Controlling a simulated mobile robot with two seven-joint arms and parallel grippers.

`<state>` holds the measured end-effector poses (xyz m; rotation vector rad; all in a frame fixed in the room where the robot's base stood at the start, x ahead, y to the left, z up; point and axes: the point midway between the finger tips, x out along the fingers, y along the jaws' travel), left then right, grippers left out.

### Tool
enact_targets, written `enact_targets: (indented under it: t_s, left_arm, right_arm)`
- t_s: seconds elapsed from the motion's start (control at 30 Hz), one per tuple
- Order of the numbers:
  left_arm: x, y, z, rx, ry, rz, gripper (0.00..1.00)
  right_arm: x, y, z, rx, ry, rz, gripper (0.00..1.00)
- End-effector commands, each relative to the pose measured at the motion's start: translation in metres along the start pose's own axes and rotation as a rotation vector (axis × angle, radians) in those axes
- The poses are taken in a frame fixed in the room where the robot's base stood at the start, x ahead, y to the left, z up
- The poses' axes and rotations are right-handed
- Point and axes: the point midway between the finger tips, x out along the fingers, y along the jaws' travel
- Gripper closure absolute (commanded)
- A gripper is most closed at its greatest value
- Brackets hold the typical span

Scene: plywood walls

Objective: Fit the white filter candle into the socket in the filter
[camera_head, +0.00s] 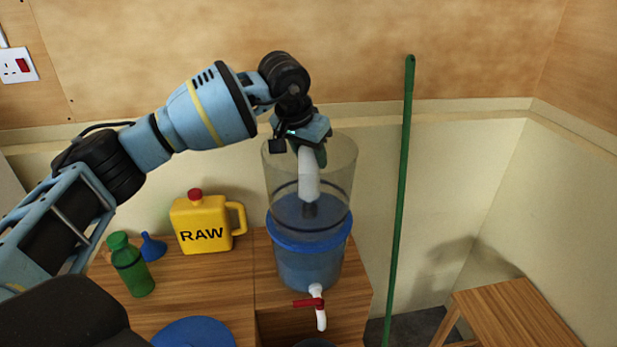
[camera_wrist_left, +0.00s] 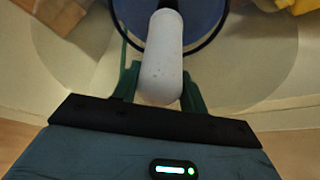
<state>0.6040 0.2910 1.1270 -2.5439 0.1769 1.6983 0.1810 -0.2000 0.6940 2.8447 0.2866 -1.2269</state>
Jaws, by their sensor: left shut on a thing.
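The white filter candle (camera_head: 308,176) hangs upright inside the clear upper chamber of the filter (camera_head: 344,180). My left gripper (camera_head: 309,152) reaches in from above and is shut on the candle's upper end. A dark piece (camera_head: 310,209) shows directly below the candle, above the blue floor of the chamber; I cannot tell whether it is the socket or the candle's own base, nor whether they touch. In the left wrist view the candle (camera_wrist_left: 162,50) sits between the green fingers (camera_wrist_left: 160,92) and points toward the blue floor; its lower end is hidden. My right gripper is not in view.
The filter stands on a wooden cabinet, with a red-handled tap (camera_head: 317,300) in front. A yellow RAW jug (camera_head: 205,225), blue funnel (camera_head: 152,247) and green bottle (camera_head: 131,266) stand left. A green pole (camera_head: 402,180) leans right. A wooden stool (camera_head: 515,315) is at lower right.

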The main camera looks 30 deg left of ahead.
Motion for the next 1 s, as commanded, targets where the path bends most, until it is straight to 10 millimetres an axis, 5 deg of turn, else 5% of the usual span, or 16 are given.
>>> enact_targets:
  t_s: [1.0]
  left_arm:
    - [0.009, 0.000, 0.004, 0.000, 0.001, 0.001, 0.87]
  right_arm:
    - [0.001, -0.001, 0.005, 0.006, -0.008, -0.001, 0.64]
